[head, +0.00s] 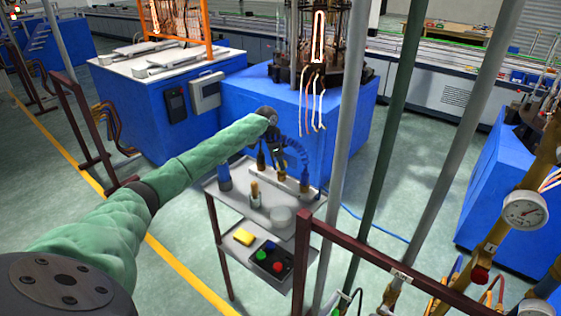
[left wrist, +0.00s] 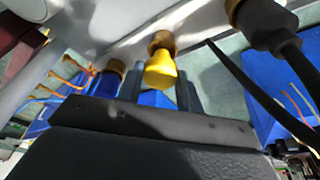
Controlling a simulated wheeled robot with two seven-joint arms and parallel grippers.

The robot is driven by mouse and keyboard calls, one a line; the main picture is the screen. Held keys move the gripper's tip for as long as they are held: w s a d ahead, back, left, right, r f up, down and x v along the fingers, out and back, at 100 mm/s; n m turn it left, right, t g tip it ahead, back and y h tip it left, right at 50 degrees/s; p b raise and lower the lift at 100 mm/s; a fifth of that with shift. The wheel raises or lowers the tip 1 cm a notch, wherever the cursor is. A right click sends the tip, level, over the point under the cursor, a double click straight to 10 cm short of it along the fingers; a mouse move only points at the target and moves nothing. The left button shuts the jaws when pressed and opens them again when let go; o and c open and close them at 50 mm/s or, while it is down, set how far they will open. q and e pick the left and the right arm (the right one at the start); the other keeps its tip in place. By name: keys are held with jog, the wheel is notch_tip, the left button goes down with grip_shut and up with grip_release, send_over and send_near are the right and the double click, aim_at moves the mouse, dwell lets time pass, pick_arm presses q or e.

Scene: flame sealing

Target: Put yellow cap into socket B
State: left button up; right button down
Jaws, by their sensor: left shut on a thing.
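My left gripper (head: 278,150) reaches over the top shelf of a small grey cart, above a pale rack (head: 285,182). In the left wrist view its two fingers (left wrist: 158,74) are on either side of the yellow cap (left wrist: 160,74) and shut on it. The cap lines up with a brass fitting (left wrist: 160,43) at the pale rack; I cannot tell whether the cap is seated in it. A blue cap (left wrist: 101,86) with a brass end is to the left. In the head view the yellow cap is hard to make out. No socket letters are legible. My right gripper is out of view.
On the cart's top shelf are a blue-topped item (head: 224,177), a small brass piece (head: 255,192) and a pale round dish (head: 281,216). A dark red railing (head: 350,252) stands close by.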

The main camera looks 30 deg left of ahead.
pick_arm(q)
jog(key=shift+f, duration=1.45)
dwell(1.1)
jog(key=o, duration=1)
jog(key=shift+r, duration=0.1)
jog(key=shift+r+p, duration=2.35)
jog(key=shift+r, duration=1.05)
jog(key=shift+r+p, duration=0.4)
jog(key=shift+r, duration=0.6)
